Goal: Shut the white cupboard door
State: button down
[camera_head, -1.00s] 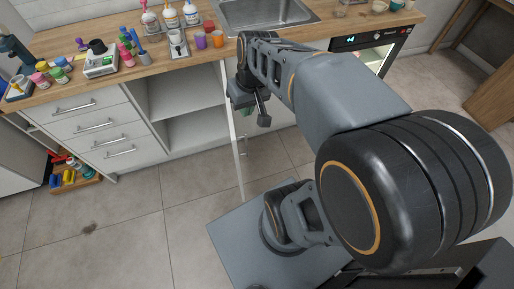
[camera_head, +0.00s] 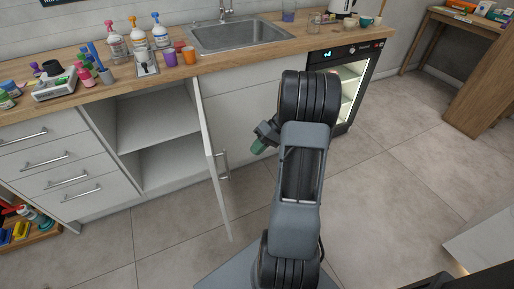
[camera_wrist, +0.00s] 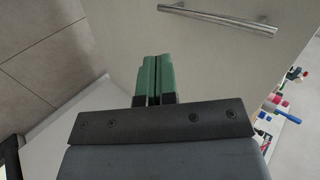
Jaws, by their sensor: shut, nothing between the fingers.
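The white cupboard door (camera_head: 208,150) stands open, swung out from the counter and seen nearly edge-on in the head view. Its bar handle (camera_head: 223,165) is on the side facing right. The open cupboard (camera_head: 155,118) to its left shows its shelf. My gripper (camera_head: 258,147) is to the right of the door, on the handle side. In the wrist view, the green fingers (camera_wrist: 155,62) are together and empty, pointing at the door's pale face (camera_wrist: 120,25). The handle (camera_wrist: 218,18) crosses above and right of them. I cannot tell whether the fingertips touch the door.
The wooden counter (camera_head: 215,62) above holds bottles, cups and a sink (camera_head: 235,35). Drawers (camera_head: 50,165) are left of the cupboard. An open, lit appliance (camera_head: 350,85) is at the right. The tiled floor (camera_head: 395,185) is clear right of my arm.

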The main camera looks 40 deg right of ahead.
jog(key=w+a+f, duration=0.1)
jog(key=a+f, duration=0.3)
jog(key=a, duration=0.4)
jog(key=shift+a+b, duration=0.2)
jog(key=shift+b, duration=0.25)
jog(key=shift+w+f, duration=0.1)
